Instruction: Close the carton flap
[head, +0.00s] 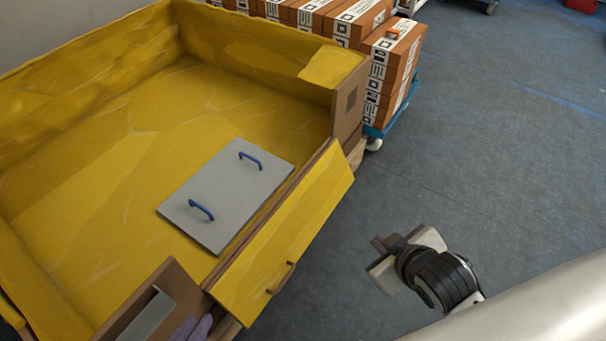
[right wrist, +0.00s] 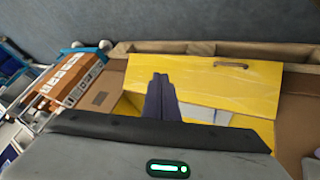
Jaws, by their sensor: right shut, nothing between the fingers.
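The open carton (head: 347,115) is large, brown outside and yellow inside. Its yellow flap (head: 285,238) with a small brown handle hangs outward from the front-right side; the flap also shows in the right wrist view (right wrist: 235,83). My right gripper (head: 376,255) is over the floor to the right of the flap, apart from it in the head view. In the right wrist view its dark fingers (right wrist: 161,95) are together and empty, overlapping the flap in the picture.
A grey plate (head: 227,194) with two blue handles lies inside the carton. Stacked brown boxes (head: 390,70) stand on a blue cart (head: 393,120) behind the carton. The grey floor (head: 480,150) to the right is mostly free.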

